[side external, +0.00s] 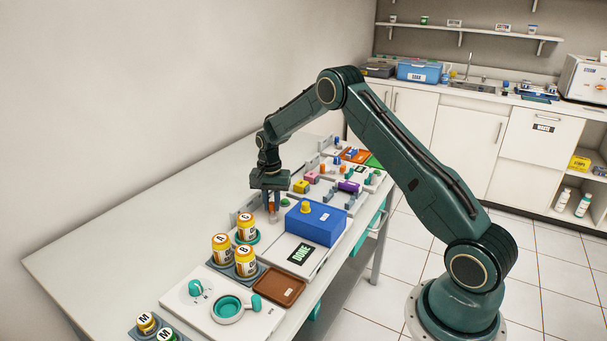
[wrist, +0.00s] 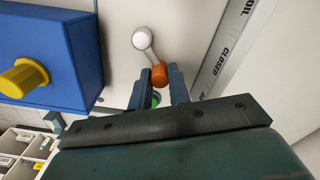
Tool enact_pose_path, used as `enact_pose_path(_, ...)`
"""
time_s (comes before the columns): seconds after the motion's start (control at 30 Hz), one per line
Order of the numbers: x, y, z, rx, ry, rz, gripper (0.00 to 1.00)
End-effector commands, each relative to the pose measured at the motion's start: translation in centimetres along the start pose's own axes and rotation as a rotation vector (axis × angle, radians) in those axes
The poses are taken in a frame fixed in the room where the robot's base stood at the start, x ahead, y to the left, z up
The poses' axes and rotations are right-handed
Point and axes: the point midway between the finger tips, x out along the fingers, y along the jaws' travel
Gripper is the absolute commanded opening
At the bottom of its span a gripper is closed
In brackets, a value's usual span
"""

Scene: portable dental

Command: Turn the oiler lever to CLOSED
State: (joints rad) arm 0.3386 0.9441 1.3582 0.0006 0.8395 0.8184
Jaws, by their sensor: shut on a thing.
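The oiler lever (wrist: 148,52) shows in the wrist view, with a round white pivot (wrist: 141,38) and an orange knob (wrist: 160,76) at its end. It slants down and right from the pivot. My gripper (wrist: 160,80) is shut on the orange knob, with one dark finger on each side. A strip (wrist: 225,55) right of the lever carries the words CLOSED and OIL. In the side view my gripper (side external: 271,206) points down at the panel, and the lever is mostly hidden by it.
A blue box (side external: 314,223) with a yellow knob (side external: 306,207) stands close beside my gripper. A brown tray (side external: 279,288) lies nearby. The bench's left side is clear.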

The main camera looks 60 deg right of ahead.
Motion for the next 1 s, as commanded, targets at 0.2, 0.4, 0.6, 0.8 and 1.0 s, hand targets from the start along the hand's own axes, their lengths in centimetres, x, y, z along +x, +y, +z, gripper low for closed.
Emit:
enact_pose_path(0.2,-0.1,-0.3,0.1,-0.063,0.0,-0.001,0.0)
enact_pose_path(0.4,-0.1,-0.8,0.3,-0.18,0.0,-0.001,0.0)
enact_pose_path(0.6,-0.1,-1.4,0.6,-0.346,0.001,-0.001,0.0)
enact_pose_path(0.8,-0.1,-2.0,1.1,-0.533,0.001,-0.001,0.0)
enact_pose_path(1.0,-0.1,-2.5,1.6,-0.7,0.002,-0.001,0.0)
